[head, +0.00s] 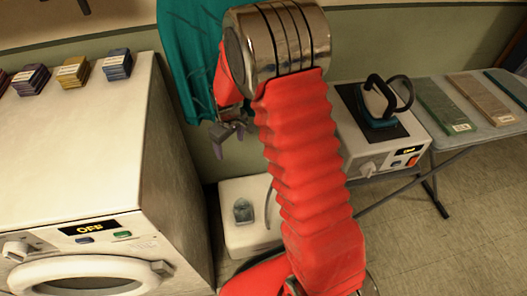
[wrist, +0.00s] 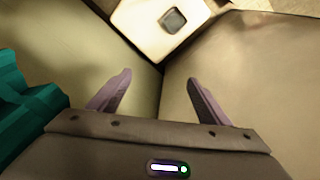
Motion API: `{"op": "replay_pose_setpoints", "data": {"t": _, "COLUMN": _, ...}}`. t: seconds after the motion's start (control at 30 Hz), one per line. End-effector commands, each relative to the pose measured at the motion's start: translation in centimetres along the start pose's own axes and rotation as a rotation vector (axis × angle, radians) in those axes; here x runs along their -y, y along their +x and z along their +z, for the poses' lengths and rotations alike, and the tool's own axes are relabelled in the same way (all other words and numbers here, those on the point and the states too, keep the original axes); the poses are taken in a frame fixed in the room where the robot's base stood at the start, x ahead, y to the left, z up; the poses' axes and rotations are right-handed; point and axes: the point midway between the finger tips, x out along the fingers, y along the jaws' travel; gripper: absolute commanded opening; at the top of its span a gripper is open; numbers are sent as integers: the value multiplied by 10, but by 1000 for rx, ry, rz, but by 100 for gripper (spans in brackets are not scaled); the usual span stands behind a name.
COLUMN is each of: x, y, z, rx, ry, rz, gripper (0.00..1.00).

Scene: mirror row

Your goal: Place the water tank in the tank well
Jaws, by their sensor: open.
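A small grey-blue, see-through block, likely the water tank (head: 243,211), sits on a low white box (head: 262,237) in the gap right of the washer. In the wrist view the block (wrist: 174,20) shows as a dark rounded square on the pale box top (wrist: 140,14), near the top edge. My gripper (head: 229,140) hangs above and left of the block, well apart from it. In the wrist view my gripper (wrist: 159,80) has its fingers spread with nothing between them. I cannot make out the tank well.
A white washer (head: 75,165) reading OFF stands left, with small stacks on top. A teal cloth (head: 190,50) hangs behind my gripper. On the right, an iron (head: 380,105) rests on a white station (head: 365,155) beside an ironing board (head: 475,130) bearing folded cloths.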

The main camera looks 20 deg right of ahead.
Motion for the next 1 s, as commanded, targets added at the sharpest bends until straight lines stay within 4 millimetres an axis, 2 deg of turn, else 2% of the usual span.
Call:
{"op": "replay_pose_setpoints", "data": {"t": 0.03, "x": 0, "y": -14, "z": 0, "rx": -11, "ry": 10, "rz": 5, "gripper": 71}}
{"op": "replay_pose_setpoints", "data": {"t": 0.4, "x": 5, "y": -96, "z": 12, "rx": -56, "ry": 79, "rz": 24, "gripper": 71}}
{"op": "replay_pose_setpoints", "data": {"t": 1.0, "x": 26, "y": -208, "z": 57, "rx": -132, "ry": 191, "rz": 48, "gripper": 71}}
